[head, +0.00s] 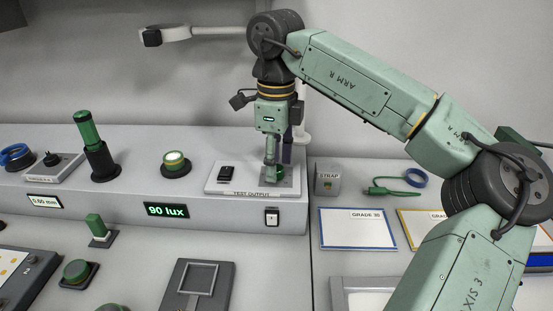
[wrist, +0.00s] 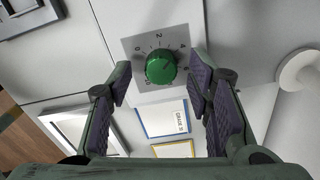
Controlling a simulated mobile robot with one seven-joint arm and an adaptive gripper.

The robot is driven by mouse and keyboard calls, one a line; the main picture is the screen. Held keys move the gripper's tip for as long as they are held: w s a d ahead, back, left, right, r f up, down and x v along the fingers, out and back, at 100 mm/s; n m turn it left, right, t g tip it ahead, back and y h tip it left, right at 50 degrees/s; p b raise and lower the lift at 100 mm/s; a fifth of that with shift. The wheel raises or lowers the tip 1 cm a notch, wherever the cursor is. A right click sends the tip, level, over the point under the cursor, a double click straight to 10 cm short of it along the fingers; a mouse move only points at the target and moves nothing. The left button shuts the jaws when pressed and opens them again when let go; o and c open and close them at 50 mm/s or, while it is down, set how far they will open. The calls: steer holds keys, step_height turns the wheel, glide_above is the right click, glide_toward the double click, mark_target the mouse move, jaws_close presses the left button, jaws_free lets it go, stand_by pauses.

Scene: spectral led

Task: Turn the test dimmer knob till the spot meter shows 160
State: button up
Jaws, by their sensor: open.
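The green dimmer knob (wrist: 160,67) sits on a grey dial plate (wrist: 178,37) with printed numbers in the wrist view. In the head view the knob (head: 280,174) is partly hidden below my gripper (head: 279,158), on the panel marked TEST OUTPUT (head: 250,193). My gripper is open; in the wrist view its purple-padded fingers (wrist: 160,80) stand left and right of the knob, with visible gaps. The knob's pointer is too small to read. A lit readout (head: 166,210) on the bench front shows 90 lux.
A black switch (head: 226,173) is left of the knob, and a rocker switch (head: 272,217) is on the bench front. A lit green-topped round device (head: 175,163) and a green cylinder in a black holder (head: 91,140) stand farther left. GRADE 30 card (head: 358,228) lies right.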

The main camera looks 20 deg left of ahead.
steer(key=shift+f, duration=0.4)
steer(key=shift+c, duration=0.5)
jaws_close()
